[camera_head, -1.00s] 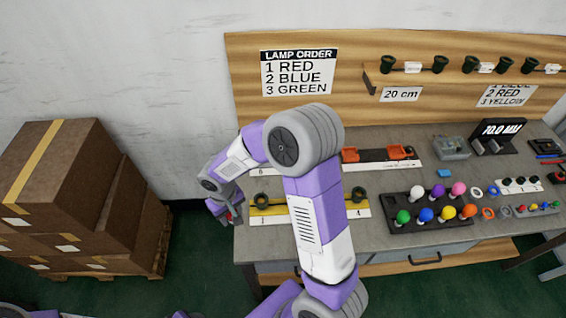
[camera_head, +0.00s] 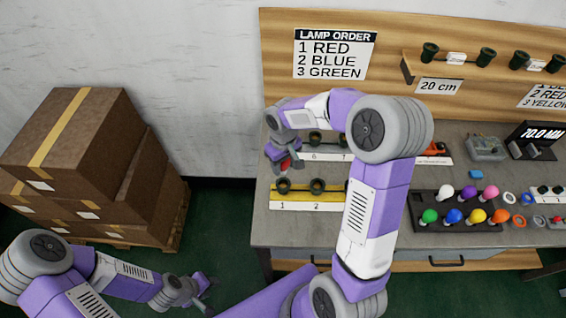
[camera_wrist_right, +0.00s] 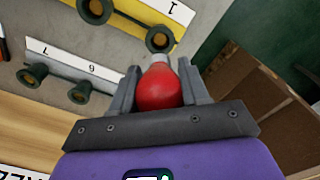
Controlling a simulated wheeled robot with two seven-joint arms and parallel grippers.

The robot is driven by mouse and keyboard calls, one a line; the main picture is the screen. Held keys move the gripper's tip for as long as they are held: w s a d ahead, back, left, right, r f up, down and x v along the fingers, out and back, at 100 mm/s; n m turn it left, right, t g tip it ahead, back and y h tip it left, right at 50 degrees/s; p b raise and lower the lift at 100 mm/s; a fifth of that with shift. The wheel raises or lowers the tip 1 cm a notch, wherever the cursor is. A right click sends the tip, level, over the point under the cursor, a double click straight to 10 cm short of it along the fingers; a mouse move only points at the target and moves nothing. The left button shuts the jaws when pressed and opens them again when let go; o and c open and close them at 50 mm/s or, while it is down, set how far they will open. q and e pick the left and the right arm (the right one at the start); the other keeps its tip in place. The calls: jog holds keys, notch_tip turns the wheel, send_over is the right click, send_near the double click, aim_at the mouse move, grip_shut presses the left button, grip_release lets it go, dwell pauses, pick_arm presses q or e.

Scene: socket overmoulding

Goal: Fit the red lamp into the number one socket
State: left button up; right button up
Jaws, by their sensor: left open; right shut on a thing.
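The red lamp (camera_head: 286,164) is held between the two fingers of my right gripper (camera_head: 284,160). In the right wrist view the lamp's red bulb (camera_wrist_right: 158,88) sits between the fingers, with its pale base pointing away from the palm. The number one socket (camera_head: 283,185) is a dark ring on the yellow strip, beside the printed 1. In the wrist view this socket (camera_wrist_right: 160,39) appears just beyond the lamp's base; the lamp looks apart from it, but the gap is unclear. My left gripper (camera_head: 203,293) is open and empty, low over the floor.
The number two socket (camera_head: 317,185) is beside the first. A second row with sockets (camera_head: 315,139) marked 6 and 7 lies behind. A black tray (camera_head: 447,226) of coloured lamps is to the right. Cardboard boxes (camera_head: 75,150) stand left of the workbench (camera_head: 310,230).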

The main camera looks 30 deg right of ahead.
jog(key=shift+f+b, duration=2.15)
jog(key=shift+f, duration=0.75)
jog(key=shift+f+b, duration=0.9)
jog(key=shift+f, duration=0.4)
jog(key=o, duration=1.1)
notch_tip(320, 180, up, 8)
jog(key=shift+f+p, duration=0.15)
jog(key=shift+p, duration=0.95)
